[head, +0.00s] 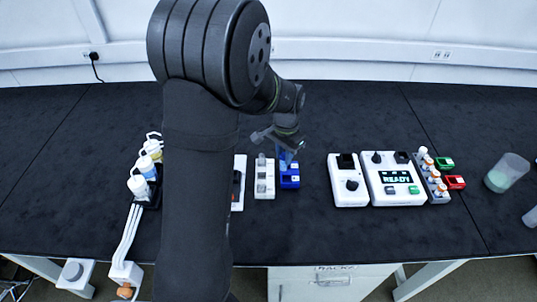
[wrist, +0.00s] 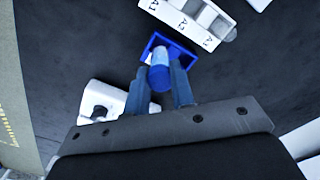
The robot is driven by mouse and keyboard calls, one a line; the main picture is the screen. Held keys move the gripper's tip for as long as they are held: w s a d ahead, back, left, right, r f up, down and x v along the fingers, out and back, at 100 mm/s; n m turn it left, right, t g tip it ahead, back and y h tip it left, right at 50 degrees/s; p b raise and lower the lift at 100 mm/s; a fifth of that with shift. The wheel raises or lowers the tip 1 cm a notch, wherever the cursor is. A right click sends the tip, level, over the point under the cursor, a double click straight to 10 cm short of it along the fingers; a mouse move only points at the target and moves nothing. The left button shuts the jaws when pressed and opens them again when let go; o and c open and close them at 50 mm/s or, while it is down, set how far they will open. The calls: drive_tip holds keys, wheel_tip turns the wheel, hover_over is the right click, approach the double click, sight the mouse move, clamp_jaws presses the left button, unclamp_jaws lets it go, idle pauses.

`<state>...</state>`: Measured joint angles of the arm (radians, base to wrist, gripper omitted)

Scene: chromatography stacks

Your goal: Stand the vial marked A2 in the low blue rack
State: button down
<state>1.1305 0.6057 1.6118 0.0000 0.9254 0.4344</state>
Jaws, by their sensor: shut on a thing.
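My gripper (head: 287,157) is over the low blue rack (head: 290,182) in the head view. In the wrist view, my gripper (wrist: 161,90) is shut on a vial (wrist: 160,56) with a blue cap (wrist: 159,80). The vial's pale lower end lies over or within the outline of the blue rack (wrist: 186,54). I cannot tell whether it is seated there. No mark on the held vial can be read.
The white rack (head: 264,190) stands just left of the blue rack. A white device with a knob (head: 348,187) and a console reading READY (head: 395,185) stand to the right. The table behind is clear.

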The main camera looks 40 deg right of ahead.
drive_tip(key=shift+s+d+f, duration=0.1)
drive_tip(key=shift+d+f, duration=0.15)
drive_tip(key=shift+f, duration=0.65)
drive_tip(key=shift+s+d+f, duration=0.1)
drive_tip(key=shift+d+f, duration=0.2)
drive_tip(key=shift+f, duration=0.55)
drive_tip(key=shift+s+d+f, duration=0.1)
drive_tip(key=shift+d+f, duration=0.15)
drive_tip(key=shift+f, duration=0.65)
drive_tip(key=shift+f, duration=1.4)
drive_tip(key=c, duration=1.2)
unclamp_jaws()
drive_tip(key=shift+o, duration=0.2)
wheel_tip(320, 180, up, 8)
